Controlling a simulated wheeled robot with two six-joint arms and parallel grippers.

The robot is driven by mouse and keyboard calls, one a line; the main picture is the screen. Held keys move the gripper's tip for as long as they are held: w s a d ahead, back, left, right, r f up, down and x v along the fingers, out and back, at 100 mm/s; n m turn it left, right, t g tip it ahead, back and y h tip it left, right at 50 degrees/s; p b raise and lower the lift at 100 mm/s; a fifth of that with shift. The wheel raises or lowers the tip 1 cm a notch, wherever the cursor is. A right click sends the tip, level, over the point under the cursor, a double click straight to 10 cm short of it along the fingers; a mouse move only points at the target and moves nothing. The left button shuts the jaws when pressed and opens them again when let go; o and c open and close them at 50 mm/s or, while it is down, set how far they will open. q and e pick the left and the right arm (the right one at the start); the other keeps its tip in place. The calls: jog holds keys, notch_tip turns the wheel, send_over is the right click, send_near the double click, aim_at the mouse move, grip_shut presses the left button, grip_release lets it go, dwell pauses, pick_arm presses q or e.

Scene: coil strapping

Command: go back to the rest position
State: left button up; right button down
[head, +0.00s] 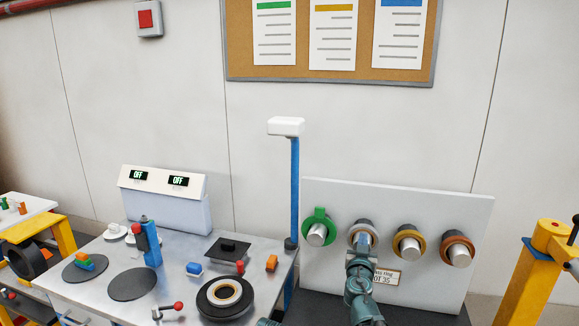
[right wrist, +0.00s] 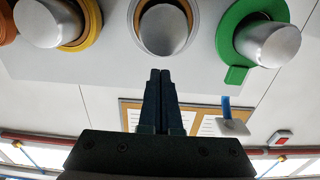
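My right gripper (head: 363,243) is raised in front of the grey upright panel (head: 470,207), at the second peg from the left. In the right wrist view its two dark fingers (right wrist: 160,74) lie together, with nothing seen between them. My left gripper is not in view.
The panel also holds a green coil (head: 319,216), a yellow one (head: 400,234) and an orange one (head: 449,242) on pegs. The metal table (head: 185,279) at left carries a black roll (head: 207,305). A blue post (head: 295,190) stands between. A yellow stand (head: 540,272) is at right.

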jog(key=s+a+f+g+h, duration=0.1)
jog(key=s+a+f+g, duration=0.2)
jog(key=s+f+g, duration=0.85)
jog(key=s+a+f+n+g+y, duration=0.2)
jog(key=s+a, duration=0.4)
jog(key=s, duration=0.4)
jog(key=s+a+f+n+g+y+p, duration=0.1)
jog(key=s+a+f+n+g+y, duration=0.1)
jog(key=s+a+f+n+g, duration=0.2)
jog(key=s+a+f+n, duration=0.1)
jog(key=s+a+f, duration=0.2)
jog(key=s, duration=0.4)
jog(key=shift+s+f+y, duration=0.15)
jog(key=shift+s+y, duration=0.15)
jog(key=shift+y, duration=0.1)
